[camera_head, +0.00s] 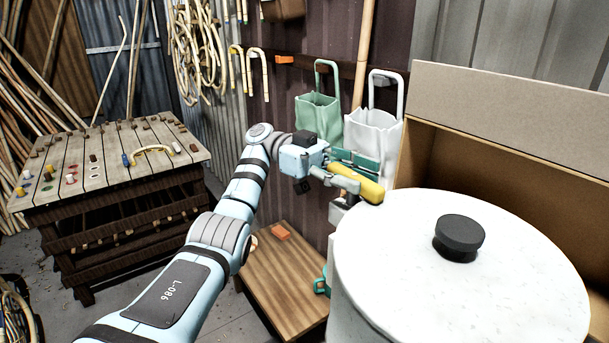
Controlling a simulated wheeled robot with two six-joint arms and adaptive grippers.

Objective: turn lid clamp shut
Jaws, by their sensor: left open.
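A white round lid (400,260) with a black knob (458,236) covers a large white vessel at the lower right. A yellow bar-shaped handle (369,190), which looks like the lid clamp, lies at the lid's far left rim. My left gripper (352,172) reaches in from the left and is open at this handle. Its fingers lie beside the yellow handle; whether they touch it I cannot tell. The clamp's base is mostly hidden by the gripper and the lid rim. My right gripper is out of view.
A large open cardboard box (500,120) stands behind the lid. Green (317,112) and white (372,135) bags hang on the wall behind the gripper. A low wooden platform (285,285) is left of the vessel. A pegged wooden bench (110,165) stands at the left.

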